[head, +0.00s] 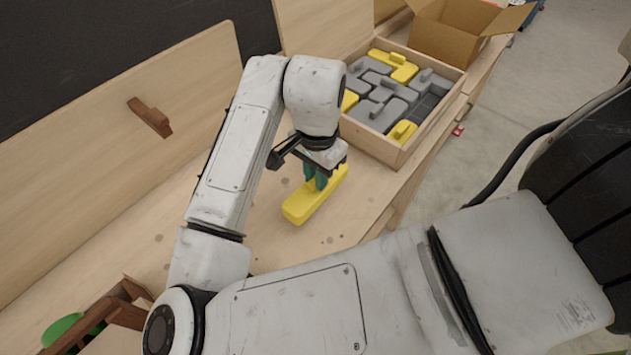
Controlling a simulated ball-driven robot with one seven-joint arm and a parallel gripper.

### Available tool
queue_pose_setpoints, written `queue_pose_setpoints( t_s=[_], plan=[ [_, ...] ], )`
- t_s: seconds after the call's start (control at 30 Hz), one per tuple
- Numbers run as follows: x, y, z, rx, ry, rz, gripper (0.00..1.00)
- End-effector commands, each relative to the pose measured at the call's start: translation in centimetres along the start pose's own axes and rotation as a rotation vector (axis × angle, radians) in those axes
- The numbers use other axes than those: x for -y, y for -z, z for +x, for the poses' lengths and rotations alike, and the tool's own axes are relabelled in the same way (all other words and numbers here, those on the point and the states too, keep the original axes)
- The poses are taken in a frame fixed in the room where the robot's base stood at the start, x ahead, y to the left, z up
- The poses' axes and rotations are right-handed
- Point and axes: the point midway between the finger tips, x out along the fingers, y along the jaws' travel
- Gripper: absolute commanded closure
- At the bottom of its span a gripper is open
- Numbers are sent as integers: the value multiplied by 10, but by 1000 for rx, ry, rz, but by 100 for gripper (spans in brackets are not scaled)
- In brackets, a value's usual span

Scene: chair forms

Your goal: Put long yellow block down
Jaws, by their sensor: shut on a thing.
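The long yellow block (300,209) is at the middle of the wooden bench, lengthwise from lower left to upper right. My gripper (318,183) is over it, with its green fingers shut on the block's upper middle part. The fingers and my wrist hide part of the block. I cannot tell whether its underside touches the bench top or is slightly above it.
A wooden box (394,148) with grey and yellow blocks stands behind on the right. An open cardboard box (450,42) is beyond it. A wooden panel (95,165) with a brown handle lines the left. Bare bench top (255,222) surrounds the block.

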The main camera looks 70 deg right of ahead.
Motion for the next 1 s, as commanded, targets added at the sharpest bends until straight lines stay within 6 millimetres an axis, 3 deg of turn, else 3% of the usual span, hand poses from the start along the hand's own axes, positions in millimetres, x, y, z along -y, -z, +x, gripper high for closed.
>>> queue_pose_setpoints(
  t_s=[0.23,0.6,0.63,0.9,1.0],
  plan=[
    [3,-1,32,-1,-1,-1,100],
    [3,-1,37,-1,0,0,100],
    [3,-1,37,-1,0,0,83],
    [3,-1,36,0,0,0,58],
    [3,-1,36,0,0,0,58]
  ],
)
